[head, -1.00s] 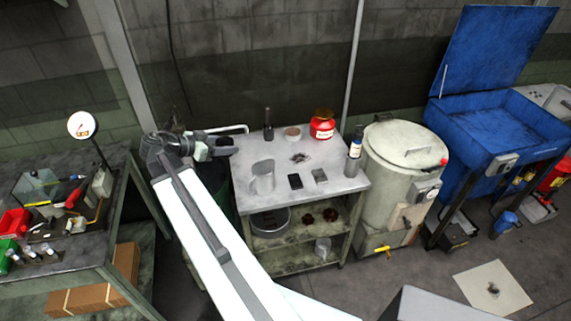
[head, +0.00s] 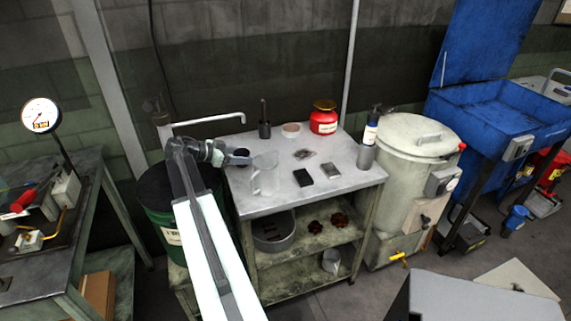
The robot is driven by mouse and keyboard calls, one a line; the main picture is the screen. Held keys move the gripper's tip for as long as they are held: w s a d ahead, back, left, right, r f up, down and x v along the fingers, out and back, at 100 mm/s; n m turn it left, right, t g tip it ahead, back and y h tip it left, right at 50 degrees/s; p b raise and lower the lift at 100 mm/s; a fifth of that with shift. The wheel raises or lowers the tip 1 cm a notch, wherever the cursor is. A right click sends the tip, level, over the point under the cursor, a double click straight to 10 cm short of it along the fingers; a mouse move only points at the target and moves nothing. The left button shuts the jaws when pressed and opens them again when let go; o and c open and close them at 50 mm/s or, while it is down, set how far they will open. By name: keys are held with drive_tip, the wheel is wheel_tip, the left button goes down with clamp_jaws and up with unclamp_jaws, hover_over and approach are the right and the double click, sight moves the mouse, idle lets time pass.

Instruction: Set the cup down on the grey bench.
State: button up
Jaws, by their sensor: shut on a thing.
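The grey bench (head: 290,192) stands in the middle, with a flat top over two shelves. My gripper (head: 238,154) is at the bench's left edge, at the end of my arm, which reaches up from the bottom. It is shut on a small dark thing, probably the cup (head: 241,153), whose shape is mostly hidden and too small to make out. It appears over the left part of the top; I cannot tell its height above it. A pale grey jug (head: 264,176) stands on the top just right of and in front of my gripper.
A green drum (head: 165,222) stands left, a pale round tank (head: 412,165) right.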

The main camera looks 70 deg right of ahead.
drive_tip(key=shift+s+d+r, duration=0.1)
drive_tip(key=shift+s+d, duration=0.05)
hover_over(283, 157)
drive_tip(key=shift+w+a, duration=0.35)
drive_tip(key=shift+a, duration=0.05)
drive_tip(key=f+b, duration=0.2)
drive_tip(key=s+d+f+b, duration=0.1)
drive_tip(key=shift+f, duration=0.25)
drive_tip(key=shift+w+f+b, duration=0.1)
drive_tip(key=shift+f+b, duration=0.15)
drive_tip(key=shift+b, duration=0.15)
drive_tip(key=shift+r, duration=0.25)
drive_tip(key=shift+f, duration=0.2)
drive_tip(key=o, duration=1.4)
drive_tip(key=shift+c, duration=0.2)
drive_tip(key=shift+r, duration=0.15)
